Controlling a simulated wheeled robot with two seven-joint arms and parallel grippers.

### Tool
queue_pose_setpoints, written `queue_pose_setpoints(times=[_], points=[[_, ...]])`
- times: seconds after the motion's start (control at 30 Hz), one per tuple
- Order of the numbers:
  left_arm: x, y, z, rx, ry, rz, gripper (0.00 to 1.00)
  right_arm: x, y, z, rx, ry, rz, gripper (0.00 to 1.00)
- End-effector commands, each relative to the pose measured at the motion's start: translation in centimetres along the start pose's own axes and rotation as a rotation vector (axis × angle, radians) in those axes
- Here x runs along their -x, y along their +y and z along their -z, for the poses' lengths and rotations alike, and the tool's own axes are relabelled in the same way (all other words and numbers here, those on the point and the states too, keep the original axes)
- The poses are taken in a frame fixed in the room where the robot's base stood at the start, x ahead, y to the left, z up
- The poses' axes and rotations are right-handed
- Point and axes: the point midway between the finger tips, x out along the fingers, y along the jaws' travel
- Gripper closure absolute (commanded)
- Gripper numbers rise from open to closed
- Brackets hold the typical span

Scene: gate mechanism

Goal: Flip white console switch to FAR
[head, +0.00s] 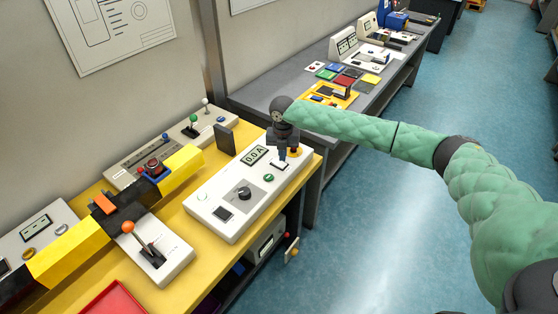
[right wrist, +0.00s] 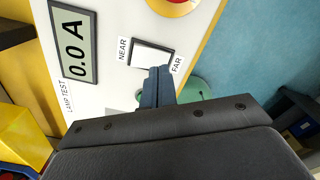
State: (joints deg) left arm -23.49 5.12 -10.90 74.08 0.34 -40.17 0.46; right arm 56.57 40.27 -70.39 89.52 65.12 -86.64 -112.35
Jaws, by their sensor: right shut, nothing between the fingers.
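The white console (head: 228,222) lies on the yellow-topped bench, with a 0.0 A display. Its white rocker switch (right wrist: 152,57) sits between the printed words NEAR, on the left, and FAR, on the right, in the right wrist view. In the head view the switch is partly hidden by my right gripper (head: 282,160). The shut, empty fingers of that gripper (right wrist: 160,72) point down at the switch, their tips at its lower edge, closer to FAR. I cannot tell whether they touch it or which way the rocker is tilted. My left gripper is not in view.
A black knob (head: 244,193) and a green button (head: 268,178) are on the console. A red-and-yellow button (right wrist: 177,3) lies just beyond the switch. A yellow-and-black beam (head: 72,263) and an orange-knobbed lever (head: 128,227) stand to the left. The blue floor at right is open.

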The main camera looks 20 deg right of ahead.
Motion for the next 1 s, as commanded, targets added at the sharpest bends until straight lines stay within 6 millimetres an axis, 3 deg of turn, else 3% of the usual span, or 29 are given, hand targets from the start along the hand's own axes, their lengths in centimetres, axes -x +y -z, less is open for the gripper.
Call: queue_pose_setpoints(times=[0.67, 1.0], points=[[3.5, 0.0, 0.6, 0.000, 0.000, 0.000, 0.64, 4.6, 0.0, 0.0, 0.000, 0.000, 0.000, 1.00], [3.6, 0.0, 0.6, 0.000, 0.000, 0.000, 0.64, 4.8, 0.0, 0.0, 0.000, 0.000, 0.000, 1.00]])
